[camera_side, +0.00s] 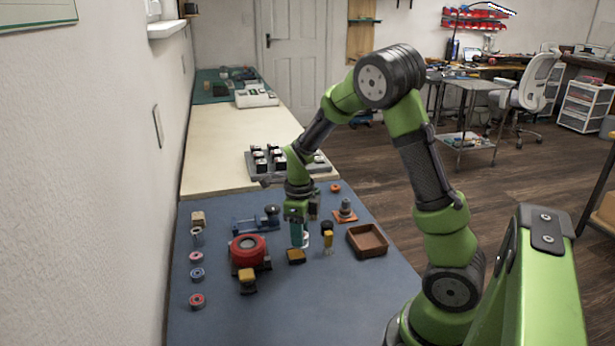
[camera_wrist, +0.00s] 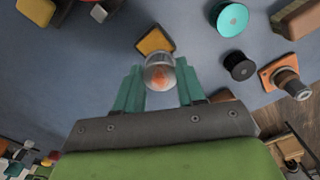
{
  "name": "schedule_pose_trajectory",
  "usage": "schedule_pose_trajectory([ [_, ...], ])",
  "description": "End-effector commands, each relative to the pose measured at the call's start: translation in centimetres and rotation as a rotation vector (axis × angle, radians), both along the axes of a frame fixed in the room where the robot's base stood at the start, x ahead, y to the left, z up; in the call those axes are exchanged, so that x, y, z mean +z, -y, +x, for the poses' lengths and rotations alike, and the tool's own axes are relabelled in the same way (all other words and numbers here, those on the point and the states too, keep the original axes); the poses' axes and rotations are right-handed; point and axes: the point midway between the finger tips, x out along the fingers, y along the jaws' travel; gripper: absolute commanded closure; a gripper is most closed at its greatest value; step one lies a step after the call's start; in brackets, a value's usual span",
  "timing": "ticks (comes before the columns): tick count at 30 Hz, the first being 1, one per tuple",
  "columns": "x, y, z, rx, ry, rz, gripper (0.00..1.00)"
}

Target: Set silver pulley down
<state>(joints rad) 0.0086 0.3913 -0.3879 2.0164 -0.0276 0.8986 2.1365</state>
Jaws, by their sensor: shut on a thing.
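My gripper (camera_wrist: 160,85) is shut on the silver pulley (camera_wrist: 160,72), a round, shiny piece with an orange patch in its middle. In the wrist view it sits between the tips of the two teal fingers. In the side view my gripper (camera_side: 299,238) points down over the blue mat (camera_side: 300,310), beside a yellow block (camera_side: 296,257). The pulley is mostly hidden by the fingers there. I cannot tell whether it touches the mat.
A red round device (camera_side: 248,248) stands to the left. A brown tray (camera_side: 367,240) and an orange-based grey part (camera_side: 345,210) are to the right. Several spools (camera_side: 197,274) line the left side. The front of the mat is clear.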

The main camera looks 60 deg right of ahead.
Motion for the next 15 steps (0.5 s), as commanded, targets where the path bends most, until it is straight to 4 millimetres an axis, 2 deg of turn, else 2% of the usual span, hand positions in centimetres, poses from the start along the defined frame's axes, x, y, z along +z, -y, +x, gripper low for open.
schedule_pose_trajectory([
  [3, 0.3, -0.9, -2.4, 0.001, 0.002, 0.001, 0.93],
  [9, 0.3, -1.6, -4.7, 0.001, -0.005, -0.001, 0.93],
  [11, 0.1, -1.6, -4.5, 0.006, -0.012, -0.007, 0.93],
  [15, 0.1, -1.1, -1.6, 0.089, -0.014, -0.022, 0.93],
])
